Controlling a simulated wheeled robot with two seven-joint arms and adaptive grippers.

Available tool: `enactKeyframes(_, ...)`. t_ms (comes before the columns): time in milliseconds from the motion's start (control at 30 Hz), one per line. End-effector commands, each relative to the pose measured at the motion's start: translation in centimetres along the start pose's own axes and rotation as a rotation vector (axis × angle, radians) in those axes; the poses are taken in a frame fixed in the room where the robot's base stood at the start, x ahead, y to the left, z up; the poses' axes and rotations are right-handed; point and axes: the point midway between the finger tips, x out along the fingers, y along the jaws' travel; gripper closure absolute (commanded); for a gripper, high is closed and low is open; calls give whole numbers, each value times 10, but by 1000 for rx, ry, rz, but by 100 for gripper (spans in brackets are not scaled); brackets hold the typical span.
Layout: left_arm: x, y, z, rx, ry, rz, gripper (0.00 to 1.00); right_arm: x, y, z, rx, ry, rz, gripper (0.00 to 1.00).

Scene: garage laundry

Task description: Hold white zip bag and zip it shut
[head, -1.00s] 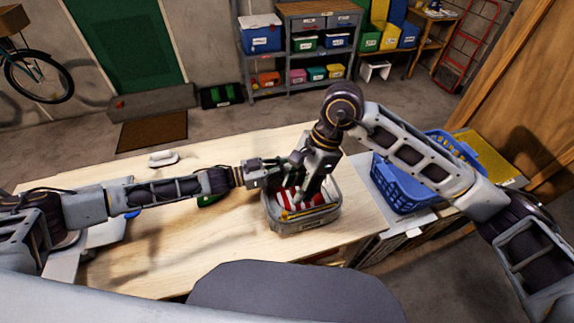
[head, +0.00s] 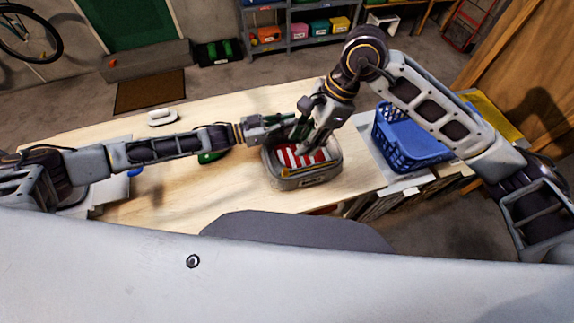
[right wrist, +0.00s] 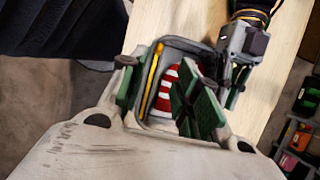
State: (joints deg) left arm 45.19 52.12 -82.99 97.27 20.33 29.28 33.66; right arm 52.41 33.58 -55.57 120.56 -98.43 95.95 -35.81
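The bag (head: 302,180) is an open, boxy, pale grey container on the wooden table, with a yellow strip along its near rim. Red-and-white striped cloth (head: 306,156) lies inside. In the right wrist view the bag's rim (right wrist: 188,43) and the yellow strip (right wrist: 152,80) show between and behind my fingers. My right gripper (head: 309,138) is above the bag's back edge; its green-padded fingers (right wrist: 165,92) stand apart with nothing clearly between them. My left gripper (head: 288,126) reaches in from the left at the back rim, close to the right one. Its fingertips are partly hidden.
A blue basket (head: 412,145) stands right of the bag beside the table. A white handled object (head: 162,118) lies at the table's back left. A green item (head: 209,157) is partly hidden under my left arm. The table's front left (head: 180,210) is clear.

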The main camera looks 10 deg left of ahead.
Motion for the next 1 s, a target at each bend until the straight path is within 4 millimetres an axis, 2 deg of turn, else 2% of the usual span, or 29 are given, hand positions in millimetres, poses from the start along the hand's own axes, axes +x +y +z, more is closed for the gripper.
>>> enactKeyframes(267,0,0,0,0,0,0,100,18,0,0,0,-2,2,68)
enactKeyframes(1000,0,0,0,0,0,0,100,108,0,0,0,-2,2,68)
